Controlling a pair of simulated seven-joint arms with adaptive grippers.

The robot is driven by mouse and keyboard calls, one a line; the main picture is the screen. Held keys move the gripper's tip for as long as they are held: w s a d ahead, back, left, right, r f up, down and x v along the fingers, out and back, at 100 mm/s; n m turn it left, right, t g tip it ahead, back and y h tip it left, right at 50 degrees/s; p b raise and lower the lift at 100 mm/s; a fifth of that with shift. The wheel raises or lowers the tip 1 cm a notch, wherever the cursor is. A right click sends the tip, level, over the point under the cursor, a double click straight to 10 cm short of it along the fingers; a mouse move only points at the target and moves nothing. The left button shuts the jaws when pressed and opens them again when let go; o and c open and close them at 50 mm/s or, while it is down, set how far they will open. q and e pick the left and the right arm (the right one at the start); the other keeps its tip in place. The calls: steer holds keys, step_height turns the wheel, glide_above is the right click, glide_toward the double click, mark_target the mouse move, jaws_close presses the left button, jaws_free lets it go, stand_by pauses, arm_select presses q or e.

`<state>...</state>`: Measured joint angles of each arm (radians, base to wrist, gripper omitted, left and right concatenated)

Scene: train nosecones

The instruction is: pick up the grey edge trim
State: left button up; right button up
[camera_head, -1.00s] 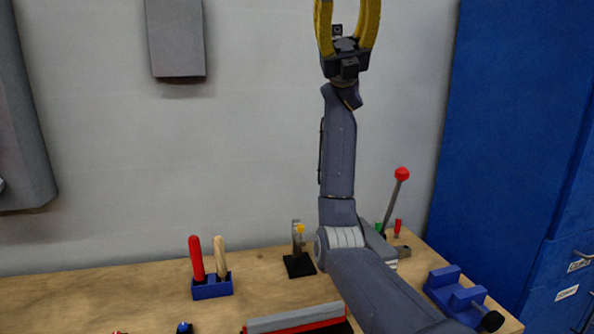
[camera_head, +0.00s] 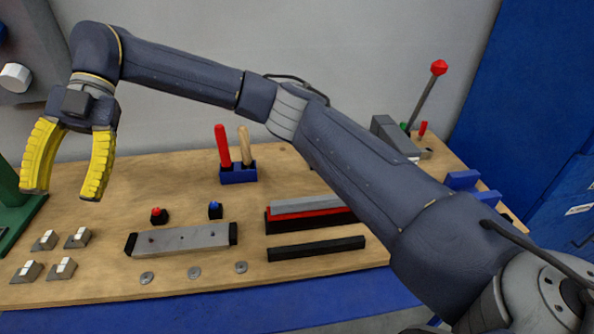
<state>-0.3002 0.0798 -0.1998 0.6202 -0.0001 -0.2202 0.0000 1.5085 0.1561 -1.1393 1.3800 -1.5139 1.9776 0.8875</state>
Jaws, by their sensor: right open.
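A long grey strip (camera_head: 300,203), which looks like the grey edge trim, lies along a red strip (camera_head: 305,213) in a black holder (camera_head: 290,226) at the middle of the bench. My arm hides its right end. My right gripper (camera_head: 63,194) has yellow fingers, spread apart and pointing down, with nothing between them. It is at the far left of the view, well to the left of the strip and above the bench. My left gripper is not in view.
A grey bar with black ends (camera_head: 180,240) and a black bar (camera_head: 316,248) lie near the bench's front. A blue holder (camera_head: 238,174) with red and wooden handles stands behind. Several small grey blocks (camera_head: 62,268) sit at the left. A red-knobbed lever (camera_head: 438,68) rises at the right.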

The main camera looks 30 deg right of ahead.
step_height(320, 180, down, 9)
steer(key=d+m+h, duration=0.1)
steer(key=m+h, duration=0.2)
steer(key=h, duration=0.1)
steer(key=m+t+h, duration=0.3)
steer(key=m+h, duration=1.2)
steer(key=m, duration=0.3)
glide_toward(302, 200)
steer(key=x, duration=1)
steer(key=shift+s+d+f, duration=0.1)
steer(key=shift+d+f, duration=0.05)
steer(key=shift+d, duration=0.05)
jaws_close()
